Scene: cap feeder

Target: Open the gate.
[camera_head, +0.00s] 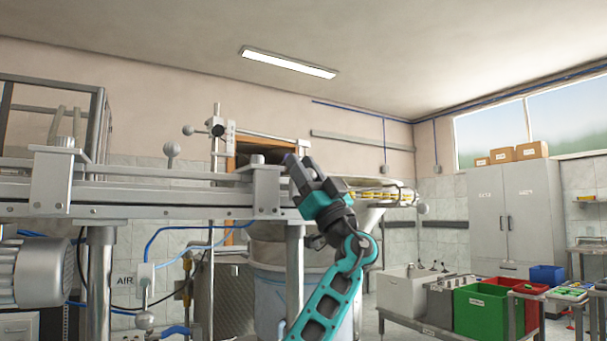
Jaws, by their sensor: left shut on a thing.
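A metal rail (150,197) runs in from the left at the height of my gripper. At its right end stands a grey metal bracket block (266,190), where the gate seems to be. The gate itself is hard to tell apart from the other metal parts. My left gripper (298,168), dark with a teal body, is at this end, with its fingers pointing up and left. It is shut on a small part there, most likely the gate's handle, which the fingers hide. My right gripper is not in view.
A round feeder bowl with yellow caps (378,196) is just right of and behind my gripper. A ball-ended rod (171,152) rises behind the rail. Grey, green (482,310) and red bins stand on a low table at right, before a grey cabinet (515,215).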

